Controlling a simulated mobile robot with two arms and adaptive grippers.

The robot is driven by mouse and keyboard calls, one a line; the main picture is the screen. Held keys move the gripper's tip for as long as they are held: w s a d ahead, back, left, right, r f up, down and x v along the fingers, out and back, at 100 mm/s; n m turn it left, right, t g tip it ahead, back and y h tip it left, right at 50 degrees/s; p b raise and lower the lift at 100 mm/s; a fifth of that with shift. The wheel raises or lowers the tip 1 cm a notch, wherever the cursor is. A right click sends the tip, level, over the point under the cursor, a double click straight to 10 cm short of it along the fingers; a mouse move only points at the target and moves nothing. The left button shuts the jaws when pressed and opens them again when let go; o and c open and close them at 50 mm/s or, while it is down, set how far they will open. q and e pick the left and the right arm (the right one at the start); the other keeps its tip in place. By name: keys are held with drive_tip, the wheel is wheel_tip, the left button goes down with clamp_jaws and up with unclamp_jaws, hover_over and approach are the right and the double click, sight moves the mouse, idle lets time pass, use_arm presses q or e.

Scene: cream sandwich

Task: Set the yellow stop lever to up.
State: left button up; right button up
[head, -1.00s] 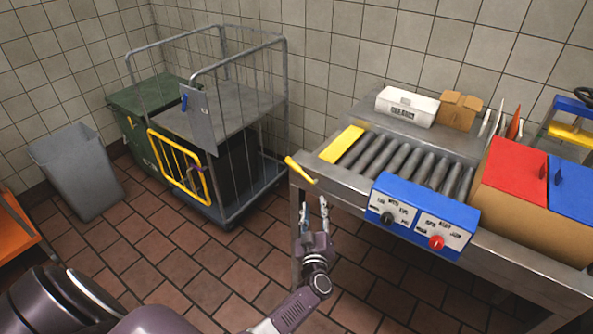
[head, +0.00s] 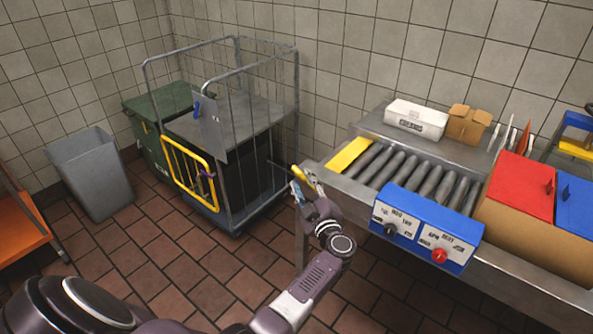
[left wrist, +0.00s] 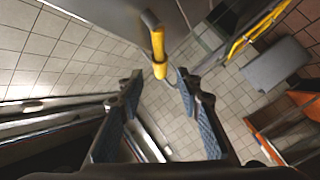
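The yellow stop lever (head: 299,171) sticks out at the left end of the steel conveyor table, partly hidden behind my left gripper (head: 303,182). In the left wrist view the lever (left wrist: 158,45) is a yellow bar with a dark end, its tip just ahead of the gap between the fingers. My left gripper (left wrist: 156,82) is open and empty, with its two blue-padded fingers wide apart. I cannot tell whether a finger touches the lever. My right gripper is not in view.
The conveyor has rollers (head: 411,172) and a blue control box (head: 427,228) on its front. Red and blue lidded boxes stand at right. A wire cage cart (head: 233,190) with a yellow frame stands left of the lever. Tiled floor lies open in front.

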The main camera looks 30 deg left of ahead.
sight(298, 174)
use_arm(q)
drive_tip(key=x, duration=0.6)
drive_tip(key=shift+a, duration=0.1)
drive_tip(key=shift+c, duration=0.6)
clamp_jaws()
